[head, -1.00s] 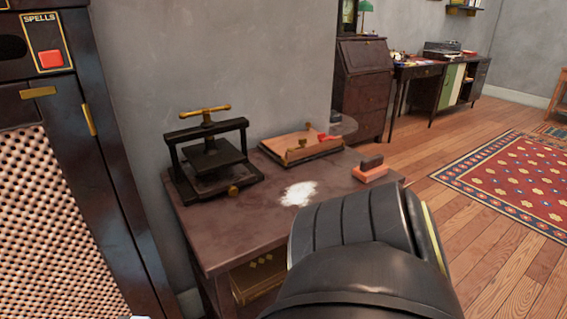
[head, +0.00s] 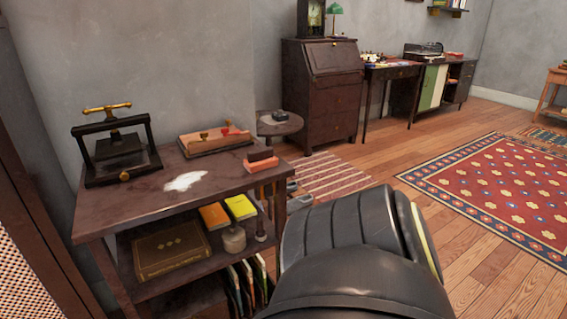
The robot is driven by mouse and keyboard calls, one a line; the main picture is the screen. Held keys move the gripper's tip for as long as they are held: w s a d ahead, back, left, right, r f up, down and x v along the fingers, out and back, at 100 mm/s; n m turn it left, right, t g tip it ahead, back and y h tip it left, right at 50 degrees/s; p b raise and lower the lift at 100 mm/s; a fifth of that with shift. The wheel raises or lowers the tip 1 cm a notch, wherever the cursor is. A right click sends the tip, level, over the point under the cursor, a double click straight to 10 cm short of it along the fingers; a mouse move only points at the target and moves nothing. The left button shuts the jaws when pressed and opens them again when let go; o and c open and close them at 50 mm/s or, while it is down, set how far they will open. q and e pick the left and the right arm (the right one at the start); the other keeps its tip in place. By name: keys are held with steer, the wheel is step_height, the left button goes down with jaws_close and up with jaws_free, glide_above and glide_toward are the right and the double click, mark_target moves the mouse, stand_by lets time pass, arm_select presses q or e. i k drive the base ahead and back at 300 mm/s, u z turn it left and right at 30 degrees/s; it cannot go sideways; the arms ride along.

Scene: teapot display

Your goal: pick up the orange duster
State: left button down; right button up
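The orange duster (head: 261,165), a small block with a dark brown top and an orange lower part, lies on the right end of the dark wooden table (head: 222,184). It is in plain view and nothing touches it from above. A black link of my own arm fills the lower middle of the head view, to the right of the table and nearer to me. Neither of my grippers shows.
A black press (head: 117,148) with a brass handle and a wooden tray (head: 214,141) share the tabletop with white powder (head: 184,181). Shelves below hold a brown box (head: 172,251) and books. A round side table (head: 279,125) stands behind. Wooden floor is open to the right.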

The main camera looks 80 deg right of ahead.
mark_target(258, 161)
steer(key=z, duration=1.5)
